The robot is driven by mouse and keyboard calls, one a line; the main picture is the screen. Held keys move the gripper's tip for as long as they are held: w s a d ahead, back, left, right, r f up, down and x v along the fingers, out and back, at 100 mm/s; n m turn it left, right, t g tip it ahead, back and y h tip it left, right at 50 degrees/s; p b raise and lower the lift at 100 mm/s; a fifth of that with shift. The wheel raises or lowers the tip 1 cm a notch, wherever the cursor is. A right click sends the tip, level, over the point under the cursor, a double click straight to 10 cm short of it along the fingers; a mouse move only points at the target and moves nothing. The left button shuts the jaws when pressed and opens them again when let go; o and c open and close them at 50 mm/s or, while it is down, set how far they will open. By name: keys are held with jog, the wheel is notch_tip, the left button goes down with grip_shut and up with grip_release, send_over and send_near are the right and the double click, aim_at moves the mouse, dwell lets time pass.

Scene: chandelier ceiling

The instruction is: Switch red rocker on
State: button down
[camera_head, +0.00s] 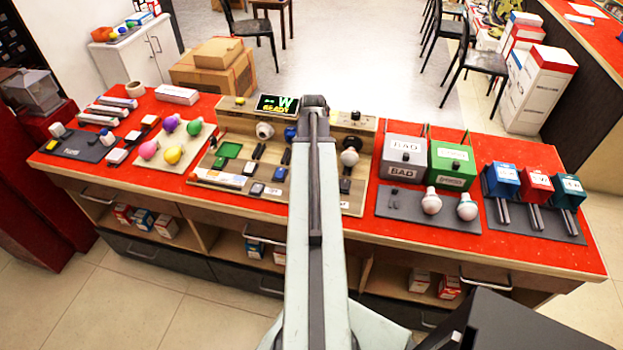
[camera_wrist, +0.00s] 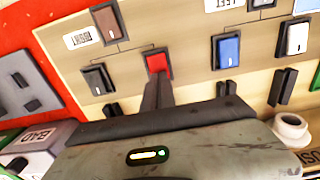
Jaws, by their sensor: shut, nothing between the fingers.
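The red rocker (camera_wrist: 157,63) sits in a black frame on the tan wooden board (camera_wrist: 190,82) in the wrist view. My gripper (camera_wrist: 160,80) is shut and empty, with its dark fingertips at the lower edge of the red rocker as pictured. They look very close to it; whether they touch it I cannot tell. The rocker's tilt is not clear. In the head view my arm covers the middle of the board, and I cannot make out the red rocker there.
Near it on the board are a brown rocker (camera_wrist: 107,22), a black rocker (camera_wrist: 97,79), a blue rocker (camera_wrist: 228,51) and a white rocker (camera_wrist: 295,38). A white bulb socket (camera_wrist: 290,128) stands at lower right.

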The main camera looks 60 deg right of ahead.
jog(key=shift+f+b, duration=0.3)
jog(key=shift+f, duration=0.05)
jog(key=shift+r, duration=0.1)
notch_tip(320, 180, up, 7)
jog(key=p, duration=0.7)
jog(key=shift+w, duration=0.1)
